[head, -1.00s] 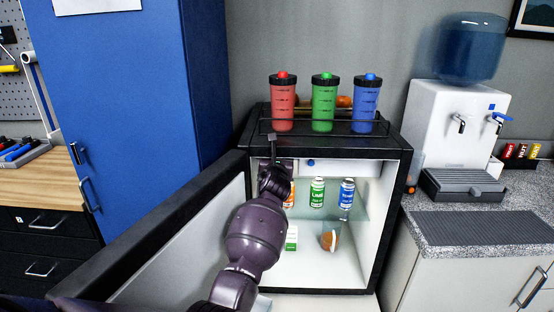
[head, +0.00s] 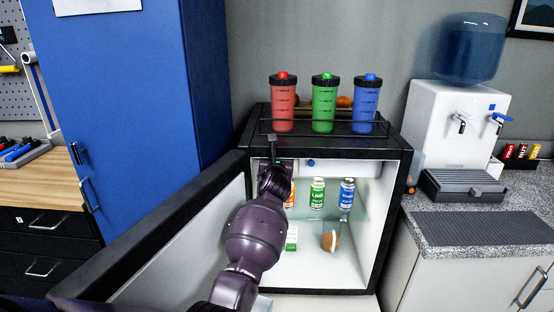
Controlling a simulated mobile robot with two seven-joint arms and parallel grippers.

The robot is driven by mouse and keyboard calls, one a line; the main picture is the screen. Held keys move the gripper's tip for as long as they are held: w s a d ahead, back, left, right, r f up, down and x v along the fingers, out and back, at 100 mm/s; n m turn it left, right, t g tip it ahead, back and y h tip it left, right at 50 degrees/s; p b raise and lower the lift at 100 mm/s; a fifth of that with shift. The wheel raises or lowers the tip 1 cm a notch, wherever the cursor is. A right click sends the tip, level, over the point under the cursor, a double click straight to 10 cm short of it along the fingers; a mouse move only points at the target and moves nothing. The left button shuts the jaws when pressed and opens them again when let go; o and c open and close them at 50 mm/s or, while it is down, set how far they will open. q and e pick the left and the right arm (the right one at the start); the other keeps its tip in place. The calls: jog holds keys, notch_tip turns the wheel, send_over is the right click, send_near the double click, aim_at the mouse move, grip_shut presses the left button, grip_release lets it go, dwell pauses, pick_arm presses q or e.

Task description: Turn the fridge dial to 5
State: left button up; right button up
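The small fridge (head: 383,215) stands open, its black-edged door (head: 160,232) swung out to the left. Inside, a small blue round part, possibly the dial (head: 311,162), shows on the white panel under the fridge's top; I cannot read any number on it. One arm of mine reaches up from the bottom of the head view into the left part of the opening. Its gripper (head: 272,150) is at the upper left of the opening, left of the blue part and apart from it. Its fingers are too small and partly hidden to judge. My other gripper does not show.
Red (head: 283,105), green (head: 323,105) and blue (head: 365,105) shaker bottles stand on the fridge top behind a low rail. Cans, including a green one (head: 317,192) and a blue one (head: 347,194), stand on the glass shelf. A water dispenser (head: 455,130) is at right.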

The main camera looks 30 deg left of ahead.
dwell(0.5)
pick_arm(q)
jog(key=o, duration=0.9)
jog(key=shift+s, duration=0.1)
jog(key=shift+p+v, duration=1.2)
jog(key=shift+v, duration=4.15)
